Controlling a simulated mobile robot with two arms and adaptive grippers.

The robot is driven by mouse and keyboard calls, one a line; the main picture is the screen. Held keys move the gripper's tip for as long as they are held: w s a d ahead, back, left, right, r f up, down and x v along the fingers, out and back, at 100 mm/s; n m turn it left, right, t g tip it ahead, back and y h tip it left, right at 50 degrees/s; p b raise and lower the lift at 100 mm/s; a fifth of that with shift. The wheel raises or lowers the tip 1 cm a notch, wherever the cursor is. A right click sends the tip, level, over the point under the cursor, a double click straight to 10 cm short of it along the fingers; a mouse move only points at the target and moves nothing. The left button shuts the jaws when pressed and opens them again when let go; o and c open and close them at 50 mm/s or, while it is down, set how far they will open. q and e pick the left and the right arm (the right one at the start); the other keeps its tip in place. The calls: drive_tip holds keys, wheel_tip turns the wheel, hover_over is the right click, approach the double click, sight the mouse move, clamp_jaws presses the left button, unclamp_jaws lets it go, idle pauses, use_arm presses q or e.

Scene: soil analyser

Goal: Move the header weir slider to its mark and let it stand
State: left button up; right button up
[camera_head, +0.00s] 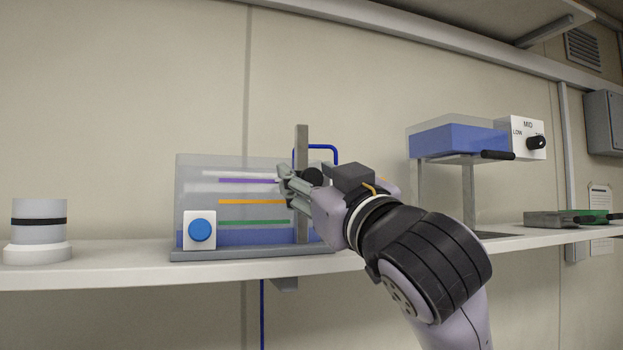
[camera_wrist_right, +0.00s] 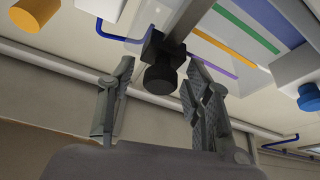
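The header weir slider appears as a black block with a round knob (camera_head: 312,176) on a grey upright post (camera_head: 301,140) at the right of a clear tank (camera_head: 190,180). In the head view the knob is roughly level with the tank's purple line (camera_head: 235,181); an orange line (camera_head: 250,202) and a green line (camera_head: 250,222) lie lower. My right gripper (camera_head: 287,184) partly covers the slider. In the right wrist view the knob (camera_wrist_right: 160,78) sits between the open fingertips of my right gripper (camera_wrist_right: 161,72), with a gap on both sides. My left gripper is out of view.
A blue button on a white box (camera_head: 201,230) stands at the tank's front left. A white cylinder with a black band (camera_head: 38,222) stands far left on the shelf. A raised blue-filled tray (camera_head: 458,140) and a dial box (camera_head: 521,136) stand right. Shelf between cylinder and tank is clear.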

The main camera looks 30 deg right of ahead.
drive_tip(key=shift+s, duration=0.1)
drive_tip(key=v, duration=0.7)
